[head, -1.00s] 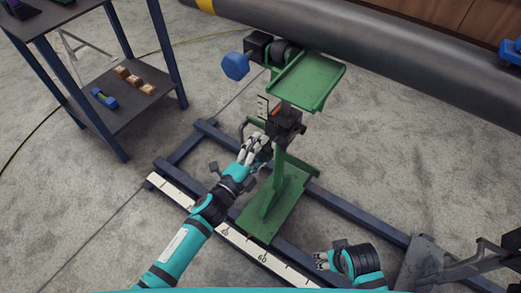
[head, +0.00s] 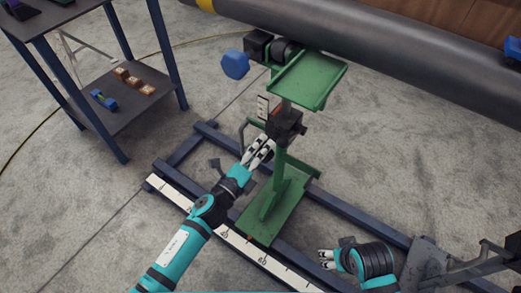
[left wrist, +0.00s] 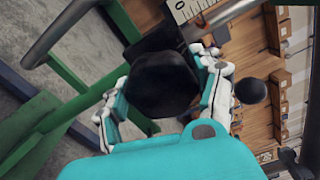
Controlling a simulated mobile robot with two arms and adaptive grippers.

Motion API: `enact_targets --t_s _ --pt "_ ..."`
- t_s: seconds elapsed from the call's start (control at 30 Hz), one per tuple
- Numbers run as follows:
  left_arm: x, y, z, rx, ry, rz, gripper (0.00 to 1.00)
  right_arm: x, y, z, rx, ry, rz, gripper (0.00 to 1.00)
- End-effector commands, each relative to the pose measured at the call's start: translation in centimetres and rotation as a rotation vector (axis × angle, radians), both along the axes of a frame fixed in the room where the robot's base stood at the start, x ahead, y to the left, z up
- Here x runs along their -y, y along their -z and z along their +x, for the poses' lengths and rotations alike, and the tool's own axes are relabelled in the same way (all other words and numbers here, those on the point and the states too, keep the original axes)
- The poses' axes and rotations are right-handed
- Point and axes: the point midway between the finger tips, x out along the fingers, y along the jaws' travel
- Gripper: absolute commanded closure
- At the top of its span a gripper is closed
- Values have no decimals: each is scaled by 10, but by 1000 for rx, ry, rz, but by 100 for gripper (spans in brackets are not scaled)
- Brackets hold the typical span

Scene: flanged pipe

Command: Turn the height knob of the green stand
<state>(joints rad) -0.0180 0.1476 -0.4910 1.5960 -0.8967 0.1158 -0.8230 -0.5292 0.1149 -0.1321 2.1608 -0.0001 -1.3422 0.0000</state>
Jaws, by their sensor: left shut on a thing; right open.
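The green stand has a flat top plate (head: 308,78), a column and a green foot (head: 262,218). A dark block (head: 287,124) sits on its column. My left gripper (head: 261,149) is at the left side of this block. In the left wrist view, its white-tipped fingers are closed around a black, rounded, faceted knob (left wrist: 165,85). In the head view the fingers hide this knob. My right gripper (head: 325,259) is open and empty, low and to the right of the stand's foot.
A large grey pipe (head: 400,52) runs above and behind the stand. A blue faceted knob (head: 235,65) sticks out left of the top plate. Blue rails (head: 340,207) and a white scale (head: 232,240) lie around the foot. A dark shelf table (head: 120,108) stands at left.

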Motion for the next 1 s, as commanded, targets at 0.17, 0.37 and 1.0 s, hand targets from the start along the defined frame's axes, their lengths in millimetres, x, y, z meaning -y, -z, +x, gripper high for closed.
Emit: enact_targets --t_s 0.17,0.37,1.0 --pt "0 2 -1 -2 2 2 67 0 1 -1 -3 -1 -1 42" --pt "0 2 -1 -2 2 2 24 0 2 -2 -7 -1 -1 42" --pt "-19 3 -29 -5 0 1 11 -2 4 -3 -12 -2 3 42"
